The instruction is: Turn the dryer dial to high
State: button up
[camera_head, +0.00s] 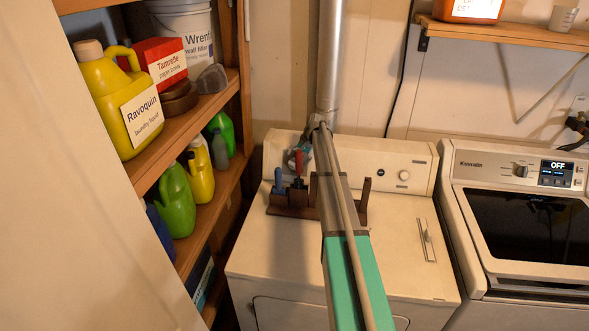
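The white dryer (390,245) stands in the middle, with a silver duct (330,60) rising behind it. A round white dial (404,175) shows on the right part of its back panel; its pointer setting is too small to read. My arm reaches over the dryer top toward the left part of the panel. What looks like my gripper (298,158) is beside the arm's far end, close to the panel and left of the visible dial. Its fingers are small and partly hidden, and I cannot tell what they touch. The panel behind my arm is hidden.
A brown rack (290,209) with blue- and red-handled tools stands on the dryer top under my arm. Shelves of bottles (175,198) are at left. A washer (540,225) with a display reading OFF is at right. A wooden shelf (510,34) hangs above it.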

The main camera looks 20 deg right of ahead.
aim_at(294, 164)
jog(key=shift+b+x, duration=1.35)
jog(key=shift+x, duration=0.45)
jog(key=c, duration=1)
